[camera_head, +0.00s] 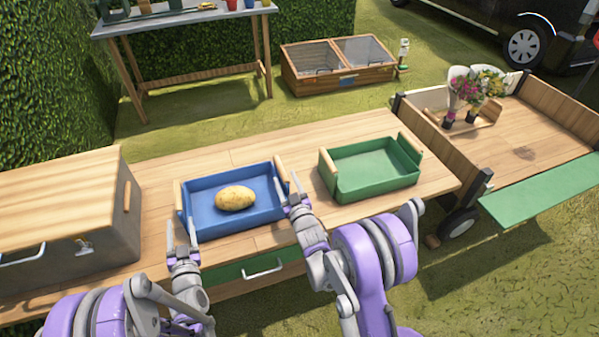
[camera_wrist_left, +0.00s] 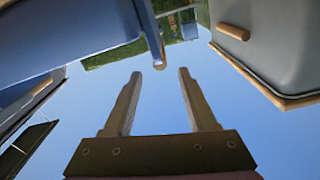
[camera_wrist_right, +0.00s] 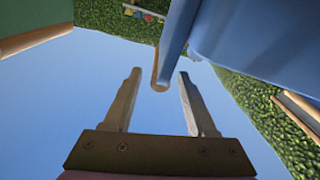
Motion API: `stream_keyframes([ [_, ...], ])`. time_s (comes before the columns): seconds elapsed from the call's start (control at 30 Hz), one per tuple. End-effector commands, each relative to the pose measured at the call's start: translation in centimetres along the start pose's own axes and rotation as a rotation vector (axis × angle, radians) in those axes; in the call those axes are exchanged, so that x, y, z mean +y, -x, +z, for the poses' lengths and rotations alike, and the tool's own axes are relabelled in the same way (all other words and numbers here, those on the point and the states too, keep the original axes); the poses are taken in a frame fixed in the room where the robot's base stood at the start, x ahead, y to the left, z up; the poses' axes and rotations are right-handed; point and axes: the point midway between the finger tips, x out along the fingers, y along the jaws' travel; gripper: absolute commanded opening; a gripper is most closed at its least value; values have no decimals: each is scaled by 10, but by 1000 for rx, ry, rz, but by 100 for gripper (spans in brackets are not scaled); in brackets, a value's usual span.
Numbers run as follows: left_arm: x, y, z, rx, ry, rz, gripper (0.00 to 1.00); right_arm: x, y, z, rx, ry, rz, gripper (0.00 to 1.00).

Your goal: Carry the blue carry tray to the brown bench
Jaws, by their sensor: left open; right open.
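The blue carry tray (camera_head: 237,219) sits on the wooden table with a potato (camera_head: 235,198) in it. It has a wooden grip at each end. My left gripper (camera_head: 181,232) is open at the tray's left end. In the left wrist view the tray's left grip (camera_wrist_left: 157,50) lies just beyond the gap between the fingertips. My right gripper (camera_head: 290,188) is open at the right end. In the right wrist view the right grip (camera_wrist_right: 160,78) lies close to the fingertips, towards the gap. A brown-legged bench (camera_head: 190,22) with a grey top stands at the back left.
A green tray (camera_head: 375,172) stands right of the blue one on the wooden table (camera_head: 225,158). A grey box with a wooden lid (camera_head: 55,190) is at left. A cold frame (camera_head: 338,79) stands behind. A cart (camera_head: 525,140) with flowers is at right. Grass lies between table and bench.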

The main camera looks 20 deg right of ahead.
Motion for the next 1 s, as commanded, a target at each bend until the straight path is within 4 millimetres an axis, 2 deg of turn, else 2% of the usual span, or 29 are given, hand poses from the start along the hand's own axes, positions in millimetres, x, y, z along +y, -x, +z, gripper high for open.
stream_keyframes([
  [0.03, 0, 0, 0, 0, 0, 0, 57, 0, 13, -1, 0, 1, 0, 57],
  [0.2, 0, 0, 0, 0, 0, 0, 57, 0, 48, 0, 0, 0, 1, 57],
  [0.4, 0, 0, 0, 0, 0, 0, 57, 0, 73, 0, 0, -1, 1, 57],
  [0.57, 0, 0, 0, 0, 0, 0, 57, 0, 79, 0, 0, -1, 0, 57],
  [1.0, 0, 0, 0, -1, 0, 0, 57, 0, 79, 0, -1, -1, 0, 57],
])
